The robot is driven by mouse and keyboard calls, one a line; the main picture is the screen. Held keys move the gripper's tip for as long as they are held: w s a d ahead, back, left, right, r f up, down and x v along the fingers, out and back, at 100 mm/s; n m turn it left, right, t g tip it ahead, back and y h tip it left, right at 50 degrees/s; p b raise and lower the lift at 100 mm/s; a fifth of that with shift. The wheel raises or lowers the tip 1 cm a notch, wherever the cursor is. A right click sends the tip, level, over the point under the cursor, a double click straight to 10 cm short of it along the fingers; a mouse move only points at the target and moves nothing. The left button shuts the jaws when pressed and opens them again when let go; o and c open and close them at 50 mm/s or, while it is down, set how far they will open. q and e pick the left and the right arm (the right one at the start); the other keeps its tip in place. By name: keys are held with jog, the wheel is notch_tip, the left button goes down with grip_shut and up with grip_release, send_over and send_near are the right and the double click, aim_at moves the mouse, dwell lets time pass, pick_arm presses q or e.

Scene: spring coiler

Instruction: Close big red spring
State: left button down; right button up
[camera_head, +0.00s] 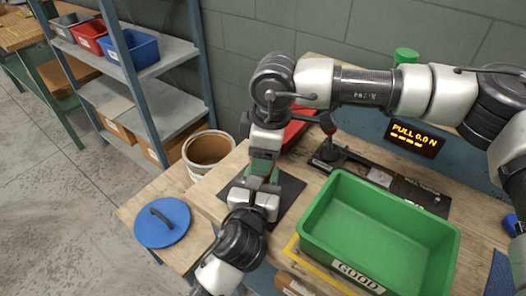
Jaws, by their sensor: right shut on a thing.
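My right arm comes in from the right, arches over and points down to its gripper (263,174) above a dark mat (291,192). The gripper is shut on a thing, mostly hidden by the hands. A narrow red sliver beside the jaws looks like part of the big red spring, but its shape and how far it is open cannot be made out. My left arm comes up from the bottom left, and its gripper (258,187) meets the right one from the near side. Its jaws are hidden, so I cannot tell whether they are open.
A green bin (431,232) labelled GOOD stands right of the grippers. Behind are a red tray (297,129), a dark bench device (366,172) and a display (414,138) reading PULL 0.0 N. A blue lid (162,222) and a bucket (208,150) are at left.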

jog(key=shift+r, duration=0.1)
jog(key=o, duration=0.9)
jog(key=shift+r, duration=2.2)
jog(key=shift+c, duration=0.3)
